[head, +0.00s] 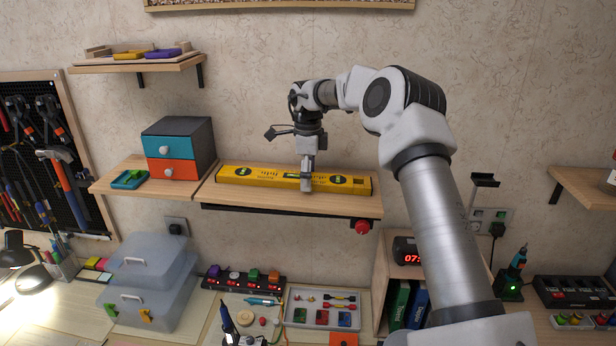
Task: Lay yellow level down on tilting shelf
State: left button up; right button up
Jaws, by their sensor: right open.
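The yellow level (258,177) lies lengthwise along the wooden tilting shelf (290,201) in the head view, and appears to rest on its surface. The shelf has a dark rail below its front edge and a red knob (362,227) under its right end. My right gripper (307,184) points down at the middle of the level, with its fingers at the level and hiding a small part of it. It is open. Whether the fingers touch the level cannot be told. My left gripper is not in view.
A drawer box (180,150) with teal and orange fronts stands on the shelf to the left, beside a green tray (130,179). An upper shelf (137,65) holds small items. Below are clear bins (146,290), a parts tray (322,309) and a clock (406,251).

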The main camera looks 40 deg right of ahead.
notch_tip(320, 180, up, 12)
dwell(0.3)
